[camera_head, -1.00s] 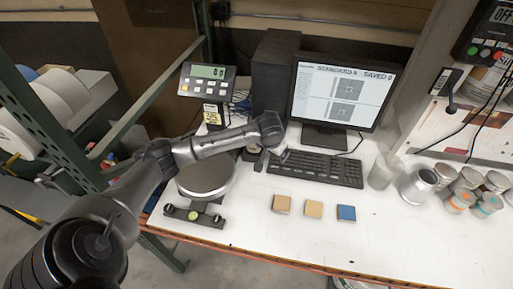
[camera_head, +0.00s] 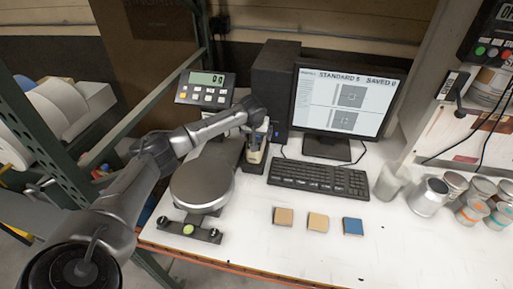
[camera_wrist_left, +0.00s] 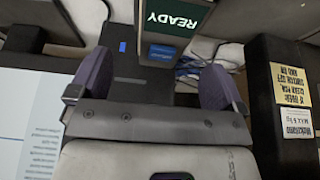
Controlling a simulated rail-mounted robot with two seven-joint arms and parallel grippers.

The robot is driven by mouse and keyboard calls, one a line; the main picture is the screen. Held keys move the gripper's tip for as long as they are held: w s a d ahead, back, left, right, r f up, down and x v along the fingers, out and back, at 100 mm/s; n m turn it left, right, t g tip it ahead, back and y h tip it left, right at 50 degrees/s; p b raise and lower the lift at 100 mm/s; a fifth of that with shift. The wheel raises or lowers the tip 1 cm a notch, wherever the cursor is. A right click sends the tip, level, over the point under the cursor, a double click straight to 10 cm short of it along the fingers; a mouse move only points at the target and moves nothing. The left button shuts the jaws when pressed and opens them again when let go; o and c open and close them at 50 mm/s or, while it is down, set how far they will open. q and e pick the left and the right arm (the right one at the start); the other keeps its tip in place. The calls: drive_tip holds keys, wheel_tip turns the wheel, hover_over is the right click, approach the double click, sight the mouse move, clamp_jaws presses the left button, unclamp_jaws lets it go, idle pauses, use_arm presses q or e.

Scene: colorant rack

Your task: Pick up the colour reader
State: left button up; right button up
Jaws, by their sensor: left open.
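The colour reader (camera_head: 256,150) stands upright in a dark stand between the scale and the keyboard, its pale front showing below my left gripper. My left gripper (camera_head: 258,122) is over its top in the head view, where the fingers are hard to make out. In the left wrist view, the open left gripper (camera_wrist_left: 155,82) has one purple-grey finger on each side. The reader's lit READY screen (camera_wrist_left: 172,20) shows upside down at the top, beyond the fingertips. I cannot tell whether any finger touches it. My right gripper is not in view.
The round scale pan (camera_head: 203,182) and its display (camera_head: 206,87) are at the left. The monitor (camera_head: 340,103), keyboard (camera_head: 318,178) and black computer tower (camera_head: 275,80) stand close by. Colour tiles (camera_head: 318,222) lie in front; cans (camera_head: 428,196) are at the right.

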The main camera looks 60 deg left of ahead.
use_arm(q)
drive_tip(key=shift+s+x, duration=0.15)
drive_tip(key=shift+x, duration=1.25)
drive_tip(key=shift+s+x, duration=0.1)
drive_tip(key=shift+x, duration=1.3)
drive_tip(key=shift+a, duration=0.1)
drive_tip(key=shift+c, duration=0.2)
drive_tip(key=c, duration=1.3)
drive_tip(key=shift+c, duration=0.4)
drive_tip(key=shift+r, duration=0.15)
